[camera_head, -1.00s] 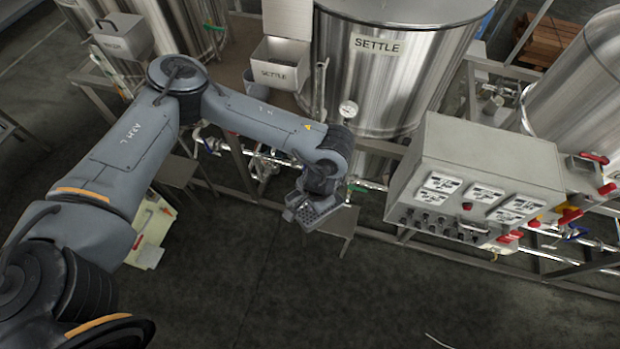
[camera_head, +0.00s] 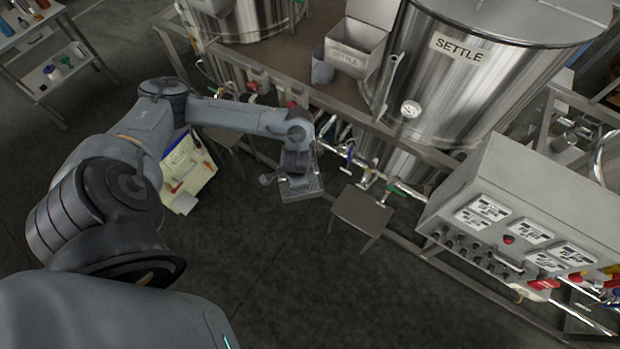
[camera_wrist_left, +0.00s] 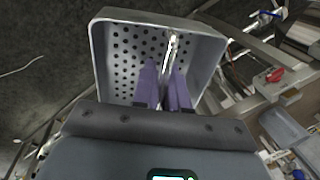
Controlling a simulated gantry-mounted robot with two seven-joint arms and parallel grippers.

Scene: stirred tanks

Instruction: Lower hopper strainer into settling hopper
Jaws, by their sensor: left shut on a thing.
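The hopper strainer, a grey metal box with a perforated face, hangs at my left gripper in the head view (camera_head: 302,189). In the left wrist view the strainer (camera_wrist_left: 118,48) shows its holes and rim, and the two purple fingers of my left gripper (camera_wrist_left: 164,82) are shut on its thin bar. The settling hopper (camera_head: 352,59), an open grey box labelled SETTLE, sits on the bench edge beside the large SETTLE tank. The strainer is apart from the hopper, below and left of it in the head view. My right gripper is not in view.
The SETTLE tank (camera_head: 480,65) stands right of the hopper, with a grey cup (camera_head: 322,68) on its left. Pipes and valves run below the bench. A small step stool (camera_head: 361,211) and a control panel (camera_head: 525,215) stand nearby. Open floor lies in front.

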